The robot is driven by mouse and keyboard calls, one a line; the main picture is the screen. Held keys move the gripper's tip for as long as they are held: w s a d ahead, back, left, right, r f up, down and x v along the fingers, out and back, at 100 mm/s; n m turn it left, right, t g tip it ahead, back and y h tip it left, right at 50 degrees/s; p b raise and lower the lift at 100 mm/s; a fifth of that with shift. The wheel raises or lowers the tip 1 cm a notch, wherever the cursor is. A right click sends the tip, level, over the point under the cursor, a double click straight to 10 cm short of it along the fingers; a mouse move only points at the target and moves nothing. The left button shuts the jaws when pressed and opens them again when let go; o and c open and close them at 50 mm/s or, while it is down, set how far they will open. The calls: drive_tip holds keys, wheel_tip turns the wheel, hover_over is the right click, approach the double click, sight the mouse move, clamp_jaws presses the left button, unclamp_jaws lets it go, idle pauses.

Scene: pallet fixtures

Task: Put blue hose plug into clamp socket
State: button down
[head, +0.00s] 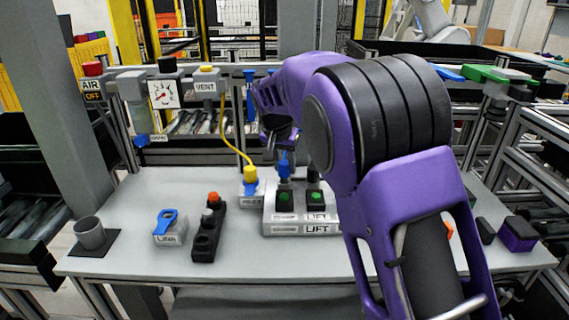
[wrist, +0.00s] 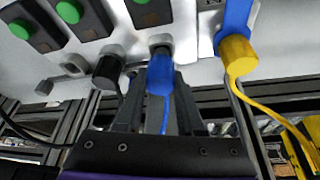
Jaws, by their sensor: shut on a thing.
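The blue hose plug (wrist: 160,78) is between the fingers of my gripper (wrist: 158,88) in the wrist view, with a thin blue hose trailing back. Its tip is at the grey face of the box marked LIFT, and I cannot tell whether it is seated there. In the head view the blue plug (head: 284,169) stands upright behind that box, below my gripper (head: 277,143), which is partly hidden by my arm. A grey clamp socket with a blue lever (head: 168,228) stands on the table at left. A yellow plug (head: 250,175) sits at another blue-levered fixture, left of the box.
The LIFT box (head: 302,214) has green buttons. A black plug (wrist: 108,70) is beside the blue one. A black block with a red knob (head: 208,228) stands right of the clamp socket. A grey cup (head: 90,233) is at far left. The front of the table (head: 250,265) is clear.

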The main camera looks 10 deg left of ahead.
drive_tip(key=shift+f+b, duration=0.45)
drive_tip(key=shift+f, duration=0.35)
drive_tip(key=shift+c, duration=2.2)
unclamp_jaws()
drive_tip(key=shift+r, duration=0.15)
drive_tip(key=d+p+v, duration=0.1)
drive_tip(key=p+v, duration=0.1)
drive_tip(key=v, duration=1.5)
drive_tip(key=shift+s+a, duration=0.15)
drive_tip(key=shift+a, duration=0.3)
drive_tip(key=shift+r, duration=0.1)
